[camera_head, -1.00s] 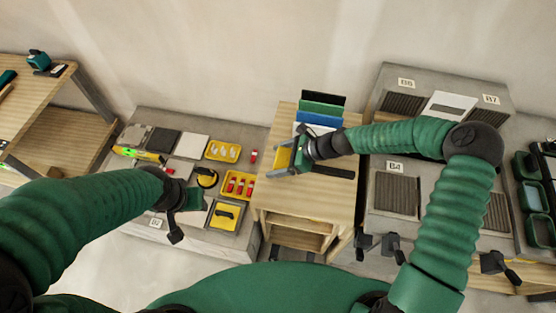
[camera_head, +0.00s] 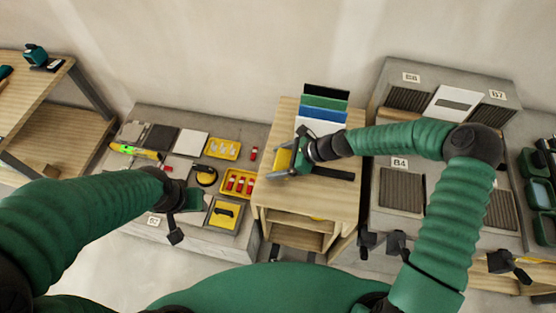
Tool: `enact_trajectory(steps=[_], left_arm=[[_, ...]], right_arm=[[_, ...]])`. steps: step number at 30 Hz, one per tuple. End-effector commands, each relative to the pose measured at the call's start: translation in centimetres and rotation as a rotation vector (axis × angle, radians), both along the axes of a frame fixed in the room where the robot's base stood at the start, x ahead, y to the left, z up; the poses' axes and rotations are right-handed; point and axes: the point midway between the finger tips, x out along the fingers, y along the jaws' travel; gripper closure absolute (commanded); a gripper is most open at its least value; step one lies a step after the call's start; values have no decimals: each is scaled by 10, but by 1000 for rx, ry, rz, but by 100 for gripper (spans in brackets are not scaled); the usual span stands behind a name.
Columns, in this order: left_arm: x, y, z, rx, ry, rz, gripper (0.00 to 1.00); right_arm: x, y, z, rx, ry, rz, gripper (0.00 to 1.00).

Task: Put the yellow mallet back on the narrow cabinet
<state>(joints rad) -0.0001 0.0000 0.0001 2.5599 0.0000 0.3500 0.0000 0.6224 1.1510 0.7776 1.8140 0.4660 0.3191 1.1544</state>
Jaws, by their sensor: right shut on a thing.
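The narrow cabinet (camera_head: 325,205) is the light wooden stand in the middle of the head view. My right gripper (camera_head: 290,160) is over the left part of its top, shut on the yellow mallet (camera_head: 282,161). The mallet's yellow part shows at the left of the fingers; the rest is largely hidden by the gripper. I cannot tell whether the mallet touches the cabinet top. My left gripper (camera_head: 182,207) hangs over the low grey platform at the left; its fingers are too unclear to tell open from shut.
Blue, green and black upright boards (camera_head: 324,105) stand at the back of the cabinet, and a dark bar (camera_head: 333,173) lies on its top. The grey platform (camera_head: 225,128) at left holds yellow trays and tiles. A grey stand (camera_head: 450,75) with ribbed panels is at right.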

Motion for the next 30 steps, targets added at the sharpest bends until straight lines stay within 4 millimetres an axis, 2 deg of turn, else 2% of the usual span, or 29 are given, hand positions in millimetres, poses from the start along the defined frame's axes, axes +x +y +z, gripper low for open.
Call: enact_trajectory(steps=[5, 6, 9, 10, 17, 20, 23, 30], left_arm=[[0, 0, -2, 0, 0, 0, 55], [0, 0, -2, 0, 0, 0, 55], [0, 0, -2, 0, 0, 0, 55], [0, 0, -2, 0, 0, 0, 55], [0, 0, -2, 0, 0, 0, 55], [0, 0, -2, 0, 0, 0, 55], [0, 0, -2, 0, 0, 0, 55], [0, 0, -2, 0, 0, 0, 55]], right_arm=[[0, 0, -4, 1, 0, 0, 88], [0, 0, -3, 1, 0, 0, 16], [0, 0, -3, 1, 0, 0, 3], [0, 0, -3, 1, 0, 0, 0], [0, -1, -4, -1, 1, -1, 0], [0, -7, 2, -1, -1, -3, 0], [-4, -21, 14, -2, -1, -4, 0], [-18, -73, 62, -4, -3, -6, 0]])
